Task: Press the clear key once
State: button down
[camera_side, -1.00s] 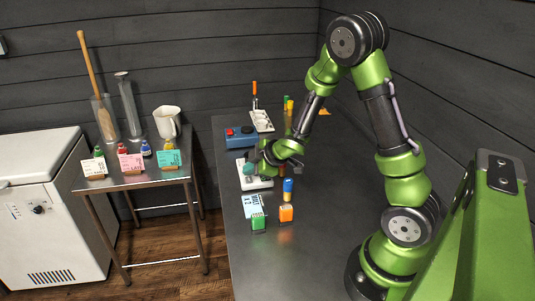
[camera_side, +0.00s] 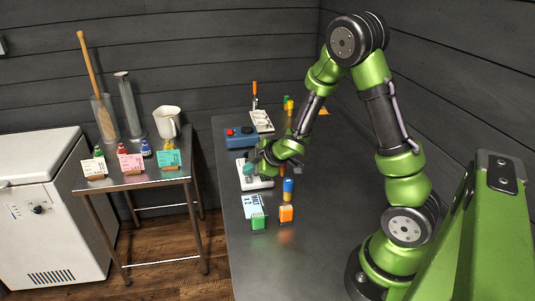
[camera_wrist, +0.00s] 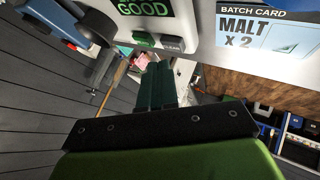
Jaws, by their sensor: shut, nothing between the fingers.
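A white panel (camera_side: 257,184) lies on the metal bench under my gripper (camera_side: 251,169) in the side view. In the wrist view the white panel (camera_wrist: 187,12) has a dark display (camera_wrist: 143,8) reading GOOD in green. Below the display are a green key (camera_wrist: 144,40) and a dark key (camera_wrist: 172,43) whose small lettering looks like CLEAR. My gripper (camera_wrist: 159,70) is shut and empty, its teal fingers together, pointing toward the keys. The tips appear close to the panel; I cannot tell whether they touch a key.
A batch card (camera_wrist: 268,30) reading MALT x 2 lies beside the panel. A blue box with a red button (camera_side: 241,137) stands behind it. Green (camera_side: 258,221), orange (camera_side: 286,213) and blue (camera_side: 288,188) items stand nearby. A side table (camera_side: 135,181) holds cards and a jug.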

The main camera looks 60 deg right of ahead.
aim_at(251, 180)
jog(key=shift+f, duration=0.1)
jog(key=shift+f, duration=0.35)
jog(key=shift+f, duration=0.4)
dwell(0.6)
jog(key=shift+r, duration=0.85)
jog(key=shift+r, duration=0.1)
jog(key=shift+r, duration=2.4)
